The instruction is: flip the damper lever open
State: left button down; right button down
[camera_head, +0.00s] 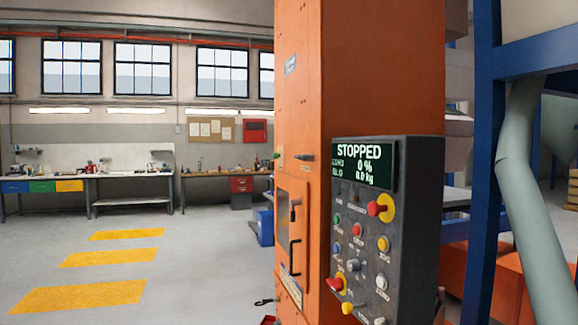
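No part in view can be told for certain as the damper lever. A dark control box (366,222) is mounted at the orange elevator casing (298,140). Its screen (362,165) reads STOPPED, 0 % and 0.0 kg. It carries several coloured buttons and knobs, including a red knob on yellow (380,208) and a red knob (335,284) at the lower left edge. The casing has a hatch with a black handle (294,253) and a small latch (303,157) above. Neither of my grippers is in view.
A blue steel frame (484,160) and a pale slanted pipe (530,200) stand at the right. Workbenches (130,175) line the back wall. The grey floor at left, with yellow patches (80,296), is clear. A small black object (263,301) shows near the casing's foot.

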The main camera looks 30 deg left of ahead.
aim_at(303, 157)
jog(key=i+j, duration=0.2)
jog(key=j, duration=0.15)
jog(key=i+j, duration=0.15)
jog(key=j, duration=0.15)
jog(key=i+j+z, duration=0.1)
jog(key=j, duration=0.25)
jog(key=i+j, duration=0.45)
jog(key=j, duration=0.25)
jog(key=i+j, duration=0.2)
jog(key=j, duration=0.15)
jog(key=z, duration=0.05)
